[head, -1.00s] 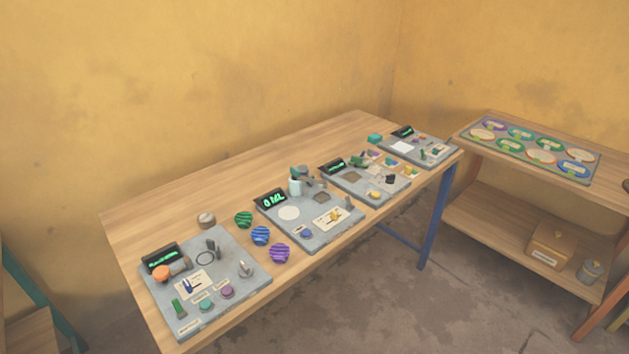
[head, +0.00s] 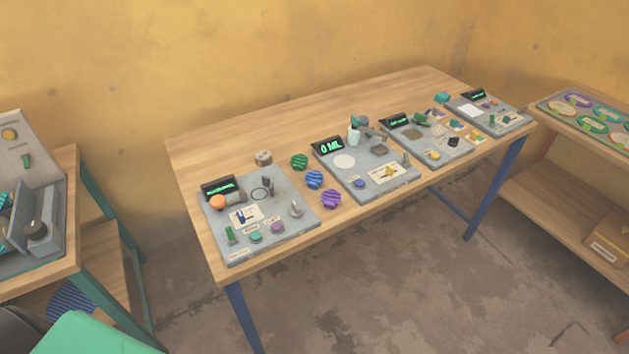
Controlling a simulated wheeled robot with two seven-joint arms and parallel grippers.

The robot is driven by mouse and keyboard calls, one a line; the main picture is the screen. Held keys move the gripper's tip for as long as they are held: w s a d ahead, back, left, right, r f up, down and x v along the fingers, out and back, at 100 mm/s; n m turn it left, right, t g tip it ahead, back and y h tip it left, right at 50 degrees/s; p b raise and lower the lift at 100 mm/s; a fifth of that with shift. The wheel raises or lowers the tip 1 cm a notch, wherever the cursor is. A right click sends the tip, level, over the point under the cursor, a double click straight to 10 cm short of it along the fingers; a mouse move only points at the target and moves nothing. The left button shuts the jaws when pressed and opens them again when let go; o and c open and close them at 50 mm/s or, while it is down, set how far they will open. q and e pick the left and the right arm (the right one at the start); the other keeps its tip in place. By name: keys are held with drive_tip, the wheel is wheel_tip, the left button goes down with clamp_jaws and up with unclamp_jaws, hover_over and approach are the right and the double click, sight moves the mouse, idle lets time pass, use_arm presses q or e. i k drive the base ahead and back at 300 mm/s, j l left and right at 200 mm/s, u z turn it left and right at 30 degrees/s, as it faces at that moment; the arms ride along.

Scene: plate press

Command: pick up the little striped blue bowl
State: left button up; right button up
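The little striped blue bowl (head: 315,180) sits on the wooden table (head: 230,130), between two grey control panels. A striped green bowl (head: 299,162) is just behind it to the left, and a striped purple bowl (head: 330,199) is just in front of it to the right. The three form a short row and look close together. Neither of my grippers is in view.
The left grey panel (head: 290,237) and the panel with a "0 ML" display (head: 385,195) flank the bowls. More panels stand farther right. A second table (head: 65,180) with grey equipment is at the left. The floor (head: 400,290) in front is clear.

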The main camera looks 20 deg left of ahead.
sight(313, 179)
drive_tip(key=u, duration=0.2)
drive_tip(key=i+l+u, duration=0.25)
drive_tip(key=u, duration=0.2)
drive_tip(key=i+l+u, duration=0.15)
drive_tip(key=l+u, duration=0.3)
drive_tip(key=i+l+u, duration=0.1)
drive_tip(key=l+u, duration=0.35)
drive_tip(key=j, duration=0.1)
